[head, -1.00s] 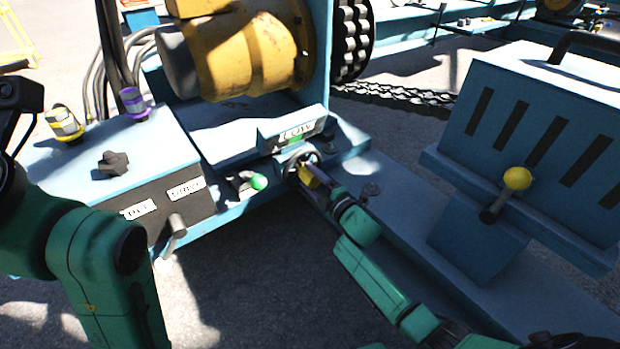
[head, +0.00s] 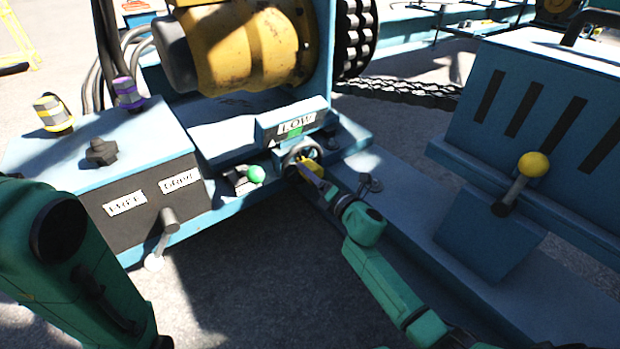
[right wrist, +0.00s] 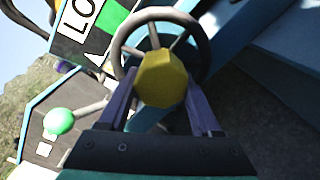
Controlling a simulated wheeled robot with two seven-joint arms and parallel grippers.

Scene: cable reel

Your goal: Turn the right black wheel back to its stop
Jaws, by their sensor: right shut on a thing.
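The right black wheel (head: 297,152) stands under the LOW label on the blue frame. In the right wrist view the wheel (right wrist: 203,43) shows a dark round rim, spokes and a yellow faceted hub (right wrist: 163,80). My right gripper (head: 309,171) is at the wheel. In the right wrist view my right gripper (right wrist: 164,112) has a purple finger on each side of the hub, reaching to the rim, and is shut on the wheel. The exact contact at the fingertips is hidden. My left gripper is out of view; only its green arm shows at the left.
A lever with a green knob (head: 255,174) stands close left of the wheel. A small metal fitting (head: 369,184) is just right of my right wrist. A yellow-knobbed lever (head: 533,165) juts from the blue box at right. A black knob (head: 101,152) sits on the left box.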

